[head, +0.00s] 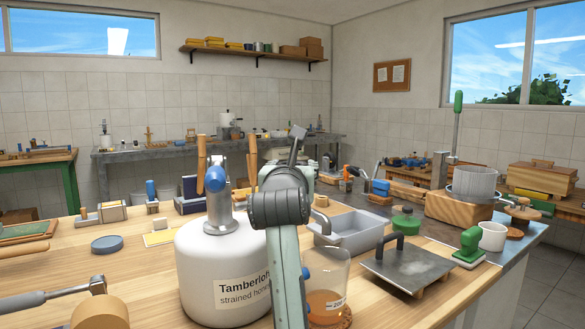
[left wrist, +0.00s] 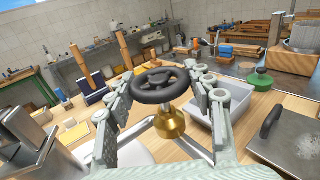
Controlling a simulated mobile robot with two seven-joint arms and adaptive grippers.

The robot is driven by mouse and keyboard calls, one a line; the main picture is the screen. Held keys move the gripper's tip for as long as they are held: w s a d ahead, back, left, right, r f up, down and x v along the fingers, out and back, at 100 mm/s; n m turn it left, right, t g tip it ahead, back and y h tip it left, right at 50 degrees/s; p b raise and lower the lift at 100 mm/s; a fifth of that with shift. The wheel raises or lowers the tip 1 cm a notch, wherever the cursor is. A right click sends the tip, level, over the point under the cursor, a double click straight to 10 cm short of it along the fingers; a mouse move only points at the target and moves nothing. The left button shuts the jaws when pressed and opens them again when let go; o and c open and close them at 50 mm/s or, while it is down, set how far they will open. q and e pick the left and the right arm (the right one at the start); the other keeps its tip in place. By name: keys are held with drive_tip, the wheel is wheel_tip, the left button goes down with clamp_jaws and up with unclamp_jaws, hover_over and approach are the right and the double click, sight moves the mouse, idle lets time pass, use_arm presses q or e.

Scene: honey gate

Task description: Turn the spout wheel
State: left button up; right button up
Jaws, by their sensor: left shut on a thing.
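The black spout wheel (left wrist: 160,97) sits in the left wrist view above a brass valve body (left wrist: 170,123). My left gripper (left wrist: 162,76) has a finger on each side of the wheel and is shut on it. In the head view my left arm hides the wheel and most of the gripper. The white honey tank (head: 212,277), labelled as strained honey, stands upright on the bench behind and left of this arm. A clear jar (head: 333,272) with amber honey in its lower part stands to the right of the arm. My right gripper is not in view.
Right of the jar are a grey tray (head: 352,232), a metal plate with a dark handle (head: 425,265), a green-handled tool (head: 469,246) and a white mug (head: 493,237).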

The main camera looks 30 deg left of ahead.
use_arm(q)
drive_tip(key=o, duration=1.2)
drive_tip(key=v, duration=0.7)
drive_tip(key=shift+s+d, duration=0.1)
drive_tip(key=shift+s, duration=0.15)
